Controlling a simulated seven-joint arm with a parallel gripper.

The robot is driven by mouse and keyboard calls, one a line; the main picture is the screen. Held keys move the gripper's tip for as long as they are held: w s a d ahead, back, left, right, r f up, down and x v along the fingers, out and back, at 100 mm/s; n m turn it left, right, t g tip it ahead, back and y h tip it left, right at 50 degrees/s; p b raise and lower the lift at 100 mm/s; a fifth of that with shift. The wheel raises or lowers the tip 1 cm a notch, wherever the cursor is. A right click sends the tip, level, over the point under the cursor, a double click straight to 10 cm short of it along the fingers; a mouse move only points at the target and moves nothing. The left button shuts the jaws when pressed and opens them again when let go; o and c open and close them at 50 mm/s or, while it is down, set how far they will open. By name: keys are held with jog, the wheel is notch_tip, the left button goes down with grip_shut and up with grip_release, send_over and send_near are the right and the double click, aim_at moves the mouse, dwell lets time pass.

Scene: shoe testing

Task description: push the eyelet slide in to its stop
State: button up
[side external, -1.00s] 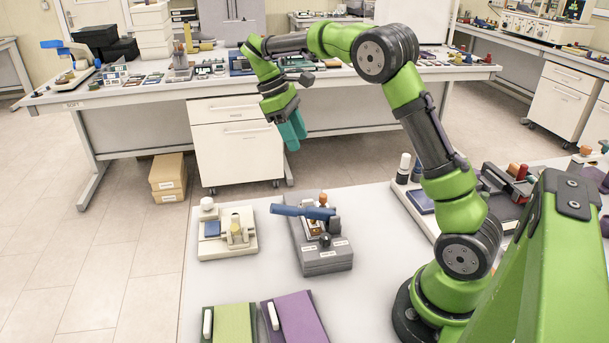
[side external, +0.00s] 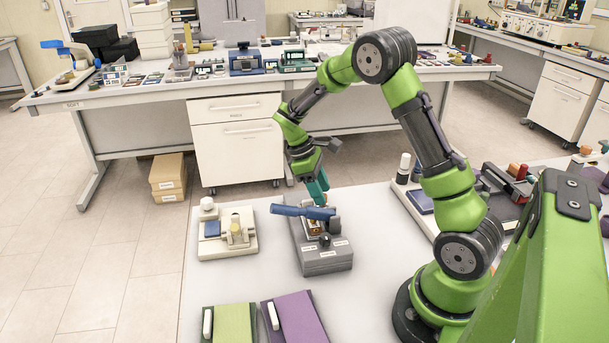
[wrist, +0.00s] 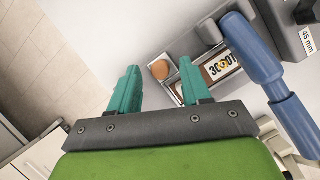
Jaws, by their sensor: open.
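The grey fixture (side external: 325,258) stands on the near table, with a blue lever (side external: 300,211) across its top; the lever also shows in the wrist view (wrist: 252,52). Within the fixture, a brown part with a printed label (wrist: 221,66) sits in a light-framed channel. A round orange-tan knob (wrist: 160,69) is at the channel's end. I cannot tell for sure which part is the eyelet slide. My gripper (side external: 320,190) is just above the fixture's far end, teal fingers pointing down. In the wrist view the fingers (wrist: 160,82) are apart and empty, near the knob; contact cannot be told.
A cream fixture (side external: 228,235) stands to the left. Green (side external: 232,325) and purple (side external: 296,320) blocks lie at the table's front. A tray of tools (side external: 425,215) is at the right, partly behind my arm. Bare table surrounds the grey fixture.

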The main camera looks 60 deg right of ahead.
jog(key=shift+s+f, duration=0.2)
jog(key=shift+f, duration=0.3)
grip_shut()
